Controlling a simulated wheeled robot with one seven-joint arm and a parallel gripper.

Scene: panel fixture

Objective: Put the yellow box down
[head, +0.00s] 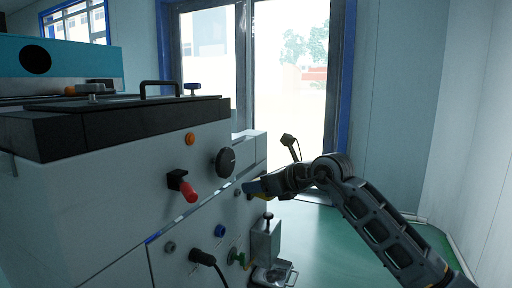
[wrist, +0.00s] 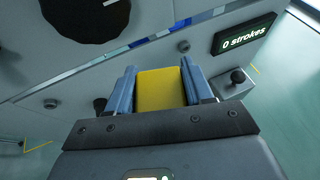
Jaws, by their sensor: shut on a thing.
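My gripper (wrist: 162,88) has two blue fingers shut on the yellow box (wrist: 161,89), which sits between them in the wrist view. In the head view my gripper (head: 264,186) is at the right side of the panel fixture, held in the air in front of its lower face. Only a small yellow part of the box (head: 253,187) shows there; the fingers hide the rest. I cannot tell whether the box touches the panel.
The fixture has a red-tipped lever (head: 189,191), a black dial (head: 226,161) and a plugged cable (head: 202,257). A grey block with a black knob (head: 266,238) stands below my gripper. A "0 strokes" display (wrist: 244,34) is close by. Green floor (head: 330,250) lies open at right.

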